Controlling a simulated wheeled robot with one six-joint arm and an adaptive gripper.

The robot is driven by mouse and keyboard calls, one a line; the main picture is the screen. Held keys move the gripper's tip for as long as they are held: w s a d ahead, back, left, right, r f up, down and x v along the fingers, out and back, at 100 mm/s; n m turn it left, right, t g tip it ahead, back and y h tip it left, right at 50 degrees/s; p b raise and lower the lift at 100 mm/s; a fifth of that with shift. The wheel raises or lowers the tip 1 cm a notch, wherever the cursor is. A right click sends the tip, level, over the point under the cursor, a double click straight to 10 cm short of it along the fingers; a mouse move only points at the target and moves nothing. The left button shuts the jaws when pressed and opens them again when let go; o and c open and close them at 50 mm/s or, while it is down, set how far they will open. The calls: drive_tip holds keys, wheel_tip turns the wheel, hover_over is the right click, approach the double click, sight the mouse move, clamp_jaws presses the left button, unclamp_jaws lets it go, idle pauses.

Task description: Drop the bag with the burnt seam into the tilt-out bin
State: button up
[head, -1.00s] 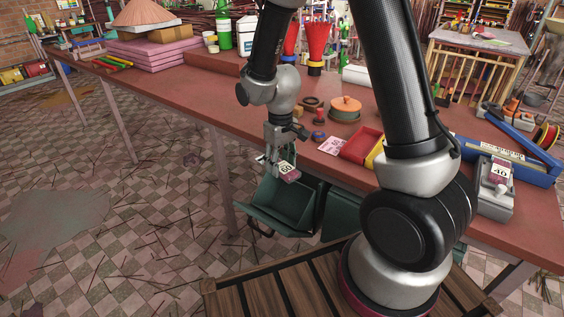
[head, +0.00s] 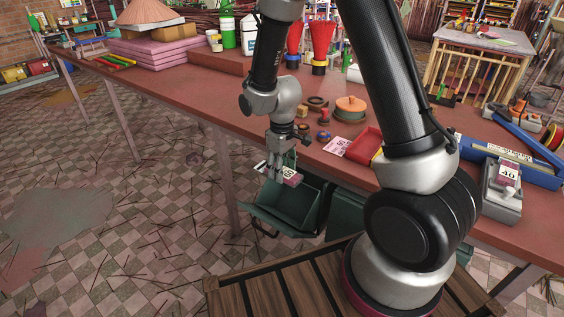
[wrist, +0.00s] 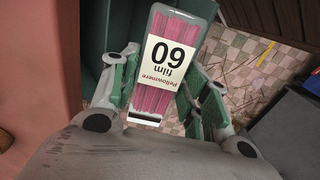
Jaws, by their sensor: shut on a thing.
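A clear bag of pink sticks (wrist: 160,60) with a white label reading "60 film Pellowmere" is between my gripper's green-padded fingers (wrist: 155,95). A white strip with a dark edge crosses its near end; I cannot tell for sure if that seam is burnt. In the head view the bag (head: 292,177) hangs from my gripper (head: 275,170), just above the open top of the green tilt-out bin (head: 280,215). The bin is tilted out below the table's front edge. Its inside is partly hidden by the gripper and bag.
The red table (head: 200,100) has its front edge close behind my gripper. A pink-labelled bag (head: 337,146) lies on it beside a red tray (head: 365,146). A bag marked 40 (head: 508,173) rests on a grey device (head: 500,200) at right. Tiled floor is left of the bin.

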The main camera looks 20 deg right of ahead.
drive_tip(key=shift+f, duration=6.85)
drive_tip(key=o, duration=1.1)
drive_tip(key=shift+r, duration=5)
